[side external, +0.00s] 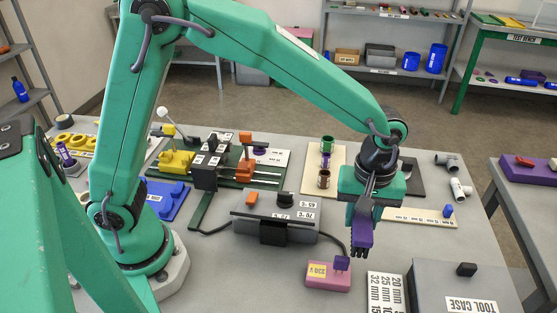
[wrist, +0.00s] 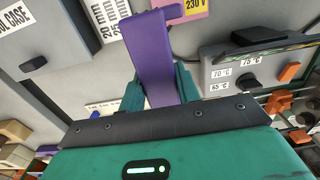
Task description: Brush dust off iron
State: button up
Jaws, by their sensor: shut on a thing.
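My gripper (side external: 370,206) points down over the right part of the cart top, shut on a purple tool (side external: 362,238) that looks like a brush. Its lower end is split into dark, finger-like strips and hangs above the table. In the wrist view the purple tool (wrist: 153,62) stands between the teal fingers (wrist: 160,95).
A pink 230 V box (side external: 328,277) with a purple plug stands just below the tool. A grey tool case (side external: 465,287) and a size chart (side external: 386,292) lie at the front right. A green clamp frame (side external: 220,172) stands behind the heater. Grey pipe fittings (side external: 459,188) lie right.

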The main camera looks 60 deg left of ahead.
jog(key=o, duration=0.3)
jog(key=shift+c, duration=1)
jog(key=shift+w+a, duration=0.15)
jog(key=shift+a, duration=0.2)
jog(key=w+a+r+n, duration=0.2)
jog(key=a+n, duration=0.5)
jog(key=a, duration=0.5)
jog(key=w+a+r+n, duration=0.2)
jog(key=a+n, duration=0.5)
jog(key=a, duration=0.4)
jog(key=s+a+r+n, duration=0.1)
jog(key=s+a+n, duration=0.3)
jog(key=a, duration=0.6)
jog(key=s+a+r+n, duration=0.2)
jog(key=s+a+n, duration=0.3)
jog(key=a+n, duration=0.4)
jog(key=shift+a+r, duration=0.3)
jog(key=shift+a, duration=0.4)
